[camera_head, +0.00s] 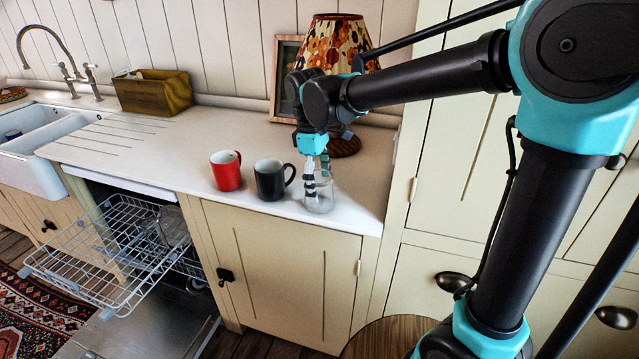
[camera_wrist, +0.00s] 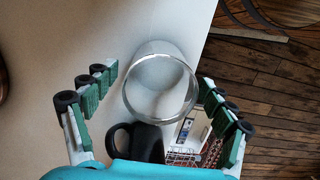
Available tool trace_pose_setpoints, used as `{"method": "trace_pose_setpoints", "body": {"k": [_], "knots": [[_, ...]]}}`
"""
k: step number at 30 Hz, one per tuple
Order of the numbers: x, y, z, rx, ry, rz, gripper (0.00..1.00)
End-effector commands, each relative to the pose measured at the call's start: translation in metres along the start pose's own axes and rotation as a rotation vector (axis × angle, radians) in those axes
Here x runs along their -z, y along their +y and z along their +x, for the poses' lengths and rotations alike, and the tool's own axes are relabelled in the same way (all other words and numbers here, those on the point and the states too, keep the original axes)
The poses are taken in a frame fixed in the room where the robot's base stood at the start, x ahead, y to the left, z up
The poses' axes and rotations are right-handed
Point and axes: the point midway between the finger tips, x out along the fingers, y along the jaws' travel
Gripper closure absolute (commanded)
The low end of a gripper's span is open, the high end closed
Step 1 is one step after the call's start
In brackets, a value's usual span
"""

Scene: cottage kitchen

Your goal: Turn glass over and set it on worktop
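The clear glass (camera_head: 319,200) stands on the white worktop (camera_head: 197,133), near its front edge at the right, beside the black mug. In the wrist view the glass (camera_wrist: 160,88) shows a bright round rim facing my camera; I cannot tell for certain whether this is its mouth or its base. My gripper (camera_head: 322,176) points down over the glass. Its fingers are spread, one on each side of the glass. In the wrist view my gripper (camera_wrist: 155,98) has a clear gap between the left finger and the glass; the right finger is close to the glass.
A black mug (camera_head: 270,180) and a red mug (camera_head: 226,171) stand left of the glass. A patterned lamp (camera_head: 333,42) and a picture frame (camera_head: 287,75) are behind. An open dishwasher rack (camera_head: 110,250) is below left. The worktop toward the sink (camera_head: 45,150) is mostly clear.

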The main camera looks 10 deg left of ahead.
Motion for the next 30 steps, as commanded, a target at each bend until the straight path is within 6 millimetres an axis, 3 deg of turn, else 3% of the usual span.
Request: {"method": "trace_pose_setpoints", "body": {"k": [7, 11, 24, 30], "knots": [[0.0, 0.0, -0.002, 0.0, 0.0, 0.0, 0.17], [0.0, 0.0, -0.013, 0.0, 0.0, 0.0, 0.17], [-0.001, 0.0, -0.096, 0.0, 0.0, 0.0, 0.17], [0.0, 0.0, -0.118, 0.0, 0.0, 0.0, 0.17]]}}
